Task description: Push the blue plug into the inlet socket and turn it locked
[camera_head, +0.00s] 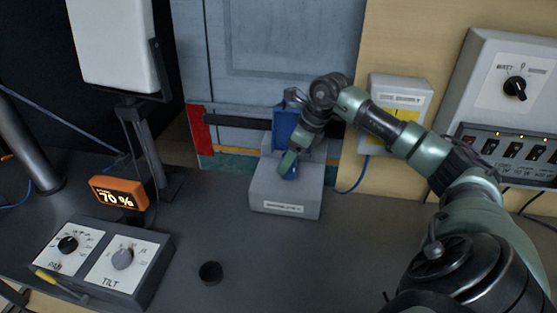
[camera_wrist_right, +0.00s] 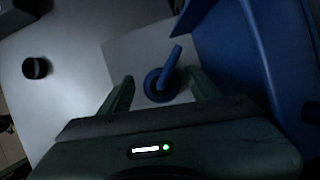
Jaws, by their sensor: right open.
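The blue plug shows in the right wrist view (camera_wrist_right: 154,88) as a round blue body with a bar sticking up from it, over the top of a pale grey box. In the head view only a small blue part of it (camera_head: 291,174) shows beneath my right gripper (camera_head: 288,164). In the wrist view my right gripper (camera_wrist_right: 162,92) is open, with one finger on each side of the plug; I cannot tell whether they touch it. The grey box (camera_head: 285,205) has a label on its front. Whether the plug sits in the inlet socket is hidden. My left gripper is not in view.
A black cup-like piece (camera_head: 210,273), a pan and tilt control box (camera_head: 100,260) and an orange display (camera_head: 118,192) are on the desk to the left.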

